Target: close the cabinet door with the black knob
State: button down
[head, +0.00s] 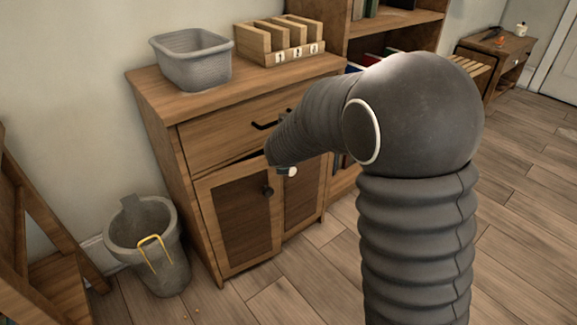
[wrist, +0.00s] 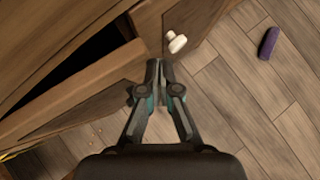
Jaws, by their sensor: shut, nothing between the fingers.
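The wooden cabinet (head: 165,135) has two lower doors under a drawer. The left door (head: 238,225) carries the black knob (head: 267,190) and stands ajar, with a dark gap along its top. In the wrist view this door's top edge (wrist: 75,100) runs diagonally beside a dark opening. The right door carries a white knob (head: 292,171), also seen in the wrist view (wrist: 176,42). My gripper (wrist: 160,66) is shut and empty, close to the ajar door's free edge and just short of the white knob in the picture. I cannot tell whether it touches the door. The black knob is hidden in the wrist view.
A grey bin (head: 150,250) stands on the floor left of the cabinet. A grey basket (head: 190,60) and a wooden sorter (head: 280,42) are on top. A purple object (wrist: 268,42) lies on the floor. The floor in front is otherwise mostly clear.

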jog(key=shift+w+a, duration=0.25)
jog(key=shift+w, duration=0.65)
jog(key=shift+s+d, duration=0.1)
